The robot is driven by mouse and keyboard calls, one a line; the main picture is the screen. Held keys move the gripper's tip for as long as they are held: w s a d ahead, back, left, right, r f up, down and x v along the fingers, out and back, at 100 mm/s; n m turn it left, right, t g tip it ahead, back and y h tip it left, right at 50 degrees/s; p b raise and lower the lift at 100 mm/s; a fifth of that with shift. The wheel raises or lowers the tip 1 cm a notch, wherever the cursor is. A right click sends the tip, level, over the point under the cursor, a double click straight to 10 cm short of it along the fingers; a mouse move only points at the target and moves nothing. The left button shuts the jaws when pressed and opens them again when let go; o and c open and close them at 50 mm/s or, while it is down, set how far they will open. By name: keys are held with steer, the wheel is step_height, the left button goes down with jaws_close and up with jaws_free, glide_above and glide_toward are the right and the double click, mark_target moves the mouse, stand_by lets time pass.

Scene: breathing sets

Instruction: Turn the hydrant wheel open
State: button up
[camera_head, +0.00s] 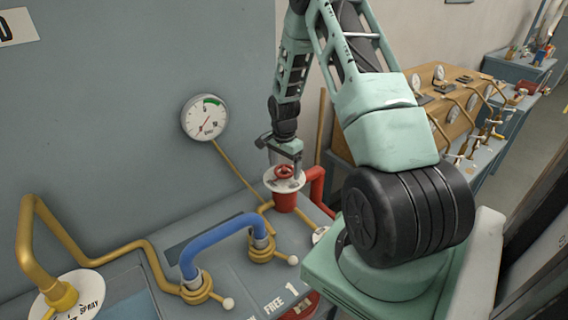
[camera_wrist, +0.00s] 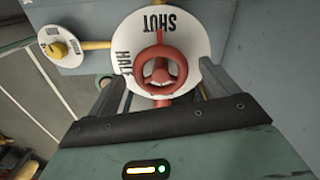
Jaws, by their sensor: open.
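The red hydrant wheel (camera_head: 285,172) sits on a white dial plate (camera_head: 271,184) on top of a red hydrant body (camera_head: 285,202). In the wrist view the wheel (camera_wrist: 160,70) is in the upper middle, and the dial plate (camera_wrist: 197,38) around it reads SHUT and HALF. A red tab on the wheel points toward SHUT. My gripper (camera_head: 284,158) is above the wheel, pointing down. In the wrist view my gripper (camera_wrist: 160,88) is open, with one finger on each side of the wheel. I cannot tell whether the fingers touch it.
A blue hose (camera_head: 220,238) arches between brass fittings left of the hydrant. A brass pipe (camera_head: 75,235) runs further left. A pressure gauge (camera_head: 205,118) is on the grey wall behind. A wooden gauge board (camera_head: 445,105) stands at the right.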

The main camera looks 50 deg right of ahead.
steer(key=shift+f, duration=0.25)
steer(key=c, duration=1)
